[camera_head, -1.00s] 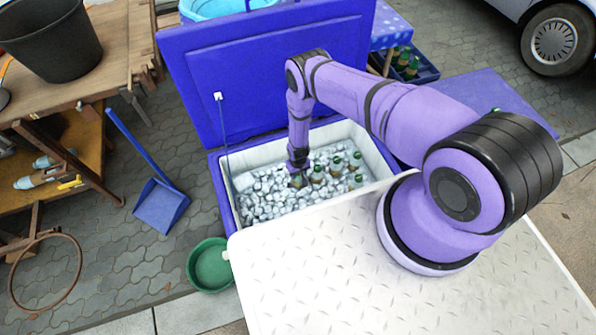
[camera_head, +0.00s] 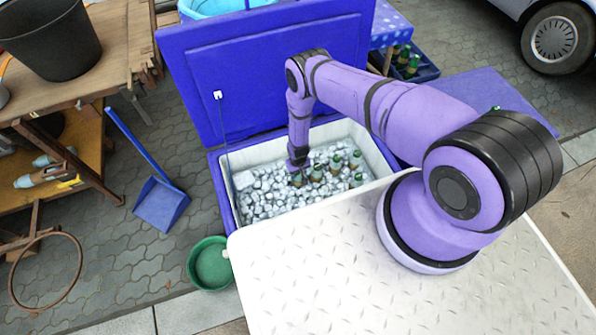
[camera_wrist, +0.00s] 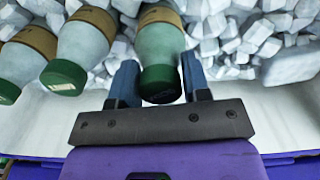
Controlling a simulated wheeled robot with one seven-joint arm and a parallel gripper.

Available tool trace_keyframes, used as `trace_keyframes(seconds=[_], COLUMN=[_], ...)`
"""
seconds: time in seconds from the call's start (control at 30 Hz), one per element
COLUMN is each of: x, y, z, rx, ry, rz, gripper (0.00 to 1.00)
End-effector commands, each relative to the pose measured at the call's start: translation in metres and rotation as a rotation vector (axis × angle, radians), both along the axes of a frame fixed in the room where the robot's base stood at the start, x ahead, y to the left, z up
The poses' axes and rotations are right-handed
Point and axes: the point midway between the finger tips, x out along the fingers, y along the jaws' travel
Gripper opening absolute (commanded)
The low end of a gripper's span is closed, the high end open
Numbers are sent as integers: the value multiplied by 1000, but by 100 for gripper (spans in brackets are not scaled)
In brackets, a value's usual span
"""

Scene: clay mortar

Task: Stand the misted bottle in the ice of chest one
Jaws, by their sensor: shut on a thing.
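The chest (camera_head: 223,190) is blue with a white inner lining, its lid standing open behind. Ice (camera_head: 262,192) fills it in pale lumps. My gripper (camera_head: 297,172) reaches down into the chest. In the wrist view my gripper (camera_wrist: 160,85) is shut around the neck of a misted bottle (camera_wrist: 160,45) with a dark green cap and a tan label. The bottle's lower end is among the ice; how deep it sits is hidden. Two similar bottles stand close on its left, one of them a grey misted bottle (camera_wrist: 82,42) with a green cap.
Several capped bottles (camera_head: 336,163) stand in the ice right of my gripper. A large ice block (camera_wrist: 290,66) lies to the right in the wrist view. The chest's wall is close to my gripper. A green tub (camera_head: 209,264) and a blue dustpan (camera_head: 160,205) are on the paving.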

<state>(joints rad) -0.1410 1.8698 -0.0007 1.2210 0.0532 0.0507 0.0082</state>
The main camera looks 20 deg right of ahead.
Motion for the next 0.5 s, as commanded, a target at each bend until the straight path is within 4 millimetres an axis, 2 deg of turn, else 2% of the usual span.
trace_keyframes(seconds=[0.47,0.5], x=[0,0], y=[0,0], z=[-8,-8], rx=[0,0], ry=[0,0], rz=[0,0], gripper=[20,48])
